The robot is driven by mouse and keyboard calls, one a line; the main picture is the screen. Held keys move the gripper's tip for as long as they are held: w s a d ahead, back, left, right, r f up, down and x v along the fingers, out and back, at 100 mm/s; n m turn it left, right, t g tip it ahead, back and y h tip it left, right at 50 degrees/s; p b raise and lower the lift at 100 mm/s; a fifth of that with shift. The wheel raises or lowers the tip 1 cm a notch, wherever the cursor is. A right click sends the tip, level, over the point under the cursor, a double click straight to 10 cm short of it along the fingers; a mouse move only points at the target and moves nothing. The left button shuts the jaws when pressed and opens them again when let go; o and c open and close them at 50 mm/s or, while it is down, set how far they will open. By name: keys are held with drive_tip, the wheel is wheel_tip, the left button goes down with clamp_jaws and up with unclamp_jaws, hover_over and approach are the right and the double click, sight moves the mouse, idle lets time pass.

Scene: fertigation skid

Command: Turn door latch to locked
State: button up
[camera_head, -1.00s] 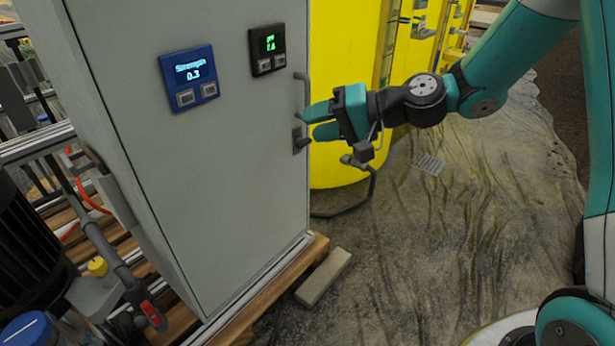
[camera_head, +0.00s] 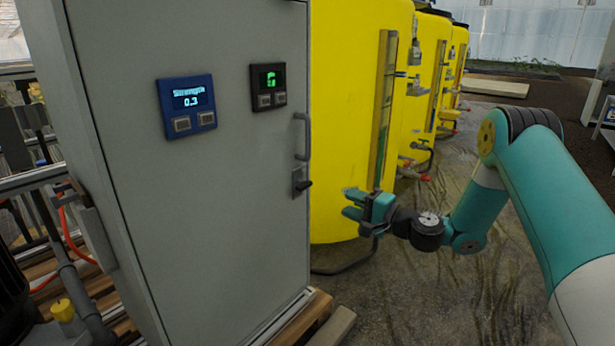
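The grey cabinet door (camera_head: 225,215) fills the left middle of the head view. The door latch (camera_head: 300,184) sits near the door's right edge, below a grey bar handle (camera_head: 303,137). It is a small plate with a dark lever that sticks out to the right. My gripper (camera_head: 348,204) is to the right of the latch and a little lower, apart from it. Its two teal fingers point left toward the door with a gap between them, and nothing shows between them.
A blue display panel (camera_head: 187,106) and a black display panel (camera_head: 268,87) are on the door. Yellow tanks (camera_head: 345,75) stand behind my gripper, with red-ended valves (camera_head: 424,177). A wooden pallet (camera_head: 305,320) lies under the cabinet. Floor to the right is open.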

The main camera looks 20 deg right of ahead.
sight(307, 187)
drive_tip(key=b+x, duration=0.1)
drive_tip(key=x, duration=1.3)
drive_tip(key=shift+w+a+b, duration=0.25)
drive_tip(key=shift+b, duration=0.05)
drive_tip(key=c, duration=0.7)
